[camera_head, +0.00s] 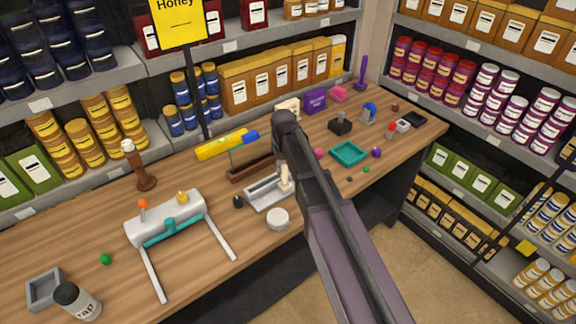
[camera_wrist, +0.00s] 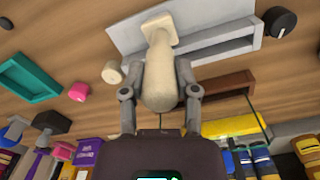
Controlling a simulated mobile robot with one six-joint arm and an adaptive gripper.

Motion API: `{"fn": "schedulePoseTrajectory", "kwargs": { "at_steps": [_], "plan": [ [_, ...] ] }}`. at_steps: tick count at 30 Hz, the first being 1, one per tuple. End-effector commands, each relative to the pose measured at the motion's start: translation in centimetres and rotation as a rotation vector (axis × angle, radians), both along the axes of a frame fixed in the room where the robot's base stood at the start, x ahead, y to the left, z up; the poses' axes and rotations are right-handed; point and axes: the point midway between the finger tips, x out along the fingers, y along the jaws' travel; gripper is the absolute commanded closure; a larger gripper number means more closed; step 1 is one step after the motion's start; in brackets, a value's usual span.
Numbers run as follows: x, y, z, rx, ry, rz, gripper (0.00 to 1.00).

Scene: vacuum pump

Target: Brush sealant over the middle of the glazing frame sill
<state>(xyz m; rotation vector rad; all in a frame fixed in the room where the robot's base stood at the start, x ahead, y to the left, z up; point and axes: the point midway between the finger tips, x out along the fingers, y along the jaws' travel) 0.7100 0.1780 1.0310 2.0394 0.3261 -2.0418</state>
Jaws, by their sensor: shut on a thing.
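A pale grey frame (camera_head: 262,199), which appears to be the glazing frame, lies on the wooden bench near its front edge. In the wrist view its long flat strip and raised bars (camera_wrist: 225,51) fill the top middle. My gripper (camera_wrist: 160,92) is shut on the thick handle of a cream brush (camera_wrist: 160,76). The brush also shows in the head view (camera_head: 285,180), at the frame's right part. In the wrist view its flared end overlaps the frame's left part. I cannot tell whether it touches. My arm hides the fingers in the head view.
A brown channel (camera_head: 249,171) lies behind the frame. A teal tray (camera_head: 349,153) is to the right, a white cylinder on legs (camera_head: 165,219) to the left. Stocked shelves border the bench.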

Motion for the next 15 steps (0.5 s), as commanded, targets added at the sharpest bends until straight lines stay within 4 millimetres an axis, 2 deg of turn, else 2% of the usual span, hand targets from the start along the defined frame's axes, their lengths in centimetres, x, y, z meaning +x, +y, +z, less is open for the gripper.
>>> {"fn": "schedulePoseTrajectory", "kwargs": {
  "at_steps": [15],
  "plan": [
    [-0.57,0.75,-0.04,0.000,0.000,0.000,1.00]
  ]
}}
